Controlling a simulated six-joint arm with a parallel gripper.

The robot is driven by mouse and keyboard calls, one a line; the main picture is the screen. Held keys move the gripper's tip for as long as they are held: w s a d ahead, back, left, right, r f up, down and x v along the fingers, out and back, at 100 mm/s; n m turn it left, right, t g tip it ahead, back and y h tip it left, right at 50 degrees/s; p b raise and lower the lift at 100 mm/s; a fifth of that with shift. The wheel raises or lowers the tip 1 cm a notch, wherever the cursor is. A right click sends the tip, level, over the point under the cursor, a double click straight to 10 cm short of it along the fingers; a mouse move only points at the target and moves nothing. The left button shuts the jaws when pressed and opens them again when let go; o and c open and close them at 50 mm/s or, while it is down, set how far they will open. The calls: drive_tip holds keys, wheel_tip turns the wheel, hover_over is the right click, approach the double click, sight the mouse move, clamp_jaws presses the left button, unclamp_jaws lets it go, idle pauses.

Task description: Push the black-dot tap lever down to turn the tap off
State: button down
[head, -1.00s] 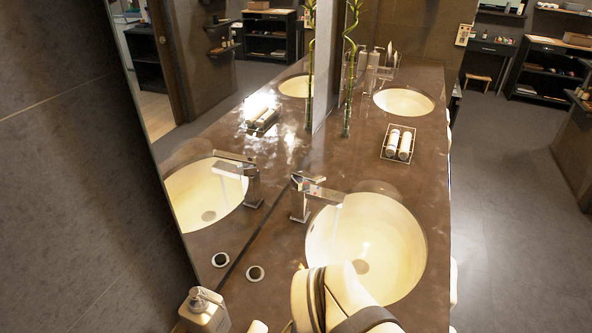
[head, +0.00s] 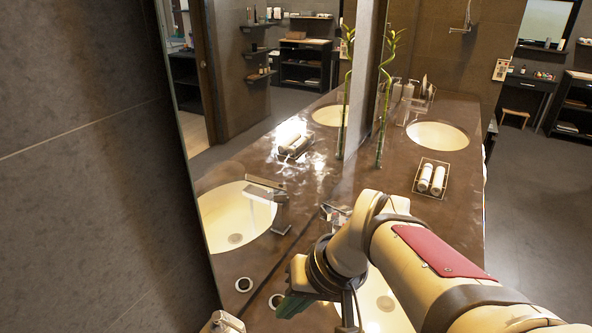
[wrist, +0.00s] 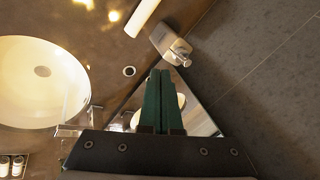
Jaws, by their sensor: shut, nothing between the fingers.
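The chrome tap (head: 334,213) stands between the near basin (head: 388,308) and the mirror; my arm hides most of it in the head view. In the wrist view, part of the tap (wrist: 70,130) shows at the basin's edge, left of my fingers. I cannot make out a black dot or the lever's angle. My gripper (head: 289,305) hangs on the near side of the tap, towards the mirror. Its green fingers are shut and empty, also seen in the wrist view (wrist: 158,74), and apart from the tap.
A soap dispenser (wrist: 170,42) stands near my fingertips, beside a white roll (wrist: 143,18). A round counter fitting (wrist: 129,71) lies between dispenser and basin. The mirror (head: 230,180) runs along the left. A tray (head: 421,191) of rolled towels and a bamboo stalk (head: 383,110) stand farther back.

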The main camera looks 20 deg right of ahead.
drive_tip(key=w+d+r+n+t+h, duration=0.1)
drive_tip(key=w+d+r+n+t, duration=0.1)
drive_tip(key=w+d, duration=0.8)
drive_tip(key=w+d+r+n+t+h, duration=0.1)
drive_tip(key=w+d+t, duration=0.3)
drive_tip(key=w+d, duration=0.5)
drive_tip(key=d+r, duration=0.1)
drive_tip(key=d, duration=0.3)
drive_tip(key=shift+w+d+r+n+t+h, duration=0.15)
drive_tip(key=shift+w+d+n+t+h, duration=0.15)
drive_tip(key=shift+w+d+n+t, duration=0.1)
hover_over(350, 211)
drive_tip(key=w, duration=0.2)
wheel_tip(350, 211, down, 6)
drive_tip(key=shift+s+f, duration=0.15)
drive_tip(key=shift+f, duration=0.1)
drive_tip(key=shift+s+d+f, duration=0.1)
drive_tip(key=shift+s+f, duration=0.3)
drive_tip(key=shift+f, duration=0.2)
drive_tip(key=shift+s+f, duration=0.35)
drive_tip(key=shift+f, duration=0.2)
drive_tip(key=shift+s+f, duration=0.2)
drive_tip(key=shift+f, duration=0.3)
drive_tip(key=shift+f, duration=0.1)
